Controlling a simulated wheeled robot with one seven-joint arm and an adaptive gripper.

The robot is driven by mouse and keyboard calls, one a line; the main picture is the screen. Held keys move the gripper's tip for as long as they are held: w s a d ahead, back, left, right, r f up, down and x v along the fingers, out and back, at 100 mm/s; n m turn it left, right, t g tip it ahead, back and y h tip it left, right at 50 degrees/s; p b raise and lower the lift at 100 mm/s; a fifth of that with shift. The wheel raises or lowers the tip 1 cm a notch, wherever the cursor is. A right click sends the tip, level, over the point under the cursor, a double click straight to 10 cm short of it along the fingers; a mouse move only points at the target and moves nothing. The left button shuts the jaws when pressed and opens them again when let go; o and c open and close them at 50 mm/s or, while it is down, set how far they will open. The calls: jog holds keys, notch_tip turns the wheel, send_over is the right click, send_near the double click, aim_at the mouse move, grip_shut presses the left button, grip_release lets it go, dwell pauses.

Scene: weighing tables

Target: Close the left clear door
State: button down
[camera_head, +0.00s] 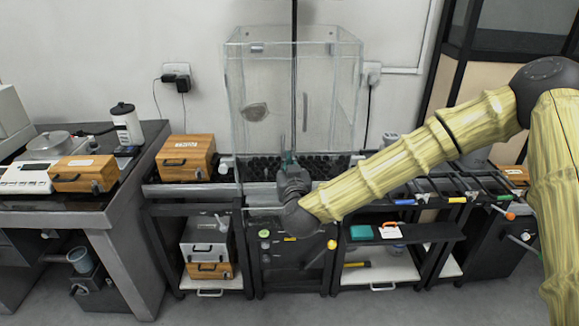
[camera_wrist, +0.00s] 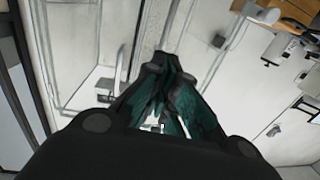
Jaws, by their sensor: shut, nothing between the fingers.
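The clear cabinet (camera_head: 345,60) stands at the middle of the bench, with a dark vertical bar down its front. The left clear door (camera_head: 265,75) is the transparent pane left of that bar; I cannot tell how far open it stands. My gripper (camera_head: 289,158) is low in front of the cabinet, near the bar. In the wrist view its green fingers (camera_wrist: 165,75) are together and empty, close to a clear pane's pale edge. Whether they touch it cannot be told. My wrist hides part of the cabinet's lower front.
A wooden box (camera_head: 186,158) stands left of the cabinet. Another wooden box (camera_head: 85,173) and a white bottle (camera_head: 126,124) are on the left table (camera_head: 60,213). Black trays (camera_head: 435,187) lie right. My arm spans the right side. Floor in front is clear.

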jog(key=w+p, duration=0.1)
jog(key=w, duration=0.7)
jog(key=shift+w+a, duration=0.25)
jog(key=shift+a, duration=0.15)
